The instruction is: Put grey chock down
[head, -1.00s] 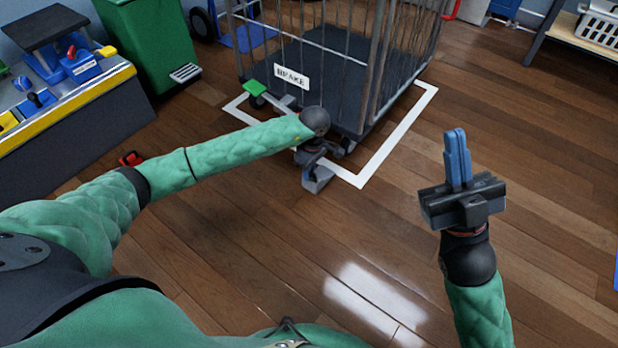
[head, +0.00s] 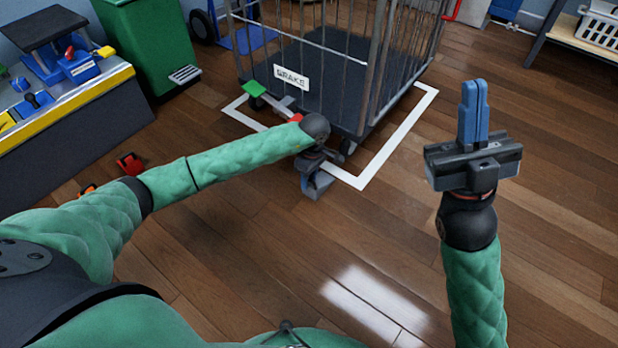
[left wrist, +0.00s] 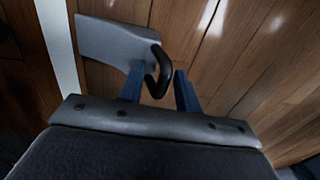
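My left gripper's blue fingers (left wrist: 160,90) stand apart, with a visible gap beside the handle. My right gripper (head: 474,88) points up, its blue fingers together and empty, well to the right.
A wire cage cart (head: 330,70) with a BRAKE label and green pedal (head: 254,89) stands within the white outline (head: 400,135). A red object (head: 130,163) and an orange one (head: 88,189) lie near the bench (head: 80,125). Floor at centre and right is clear.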

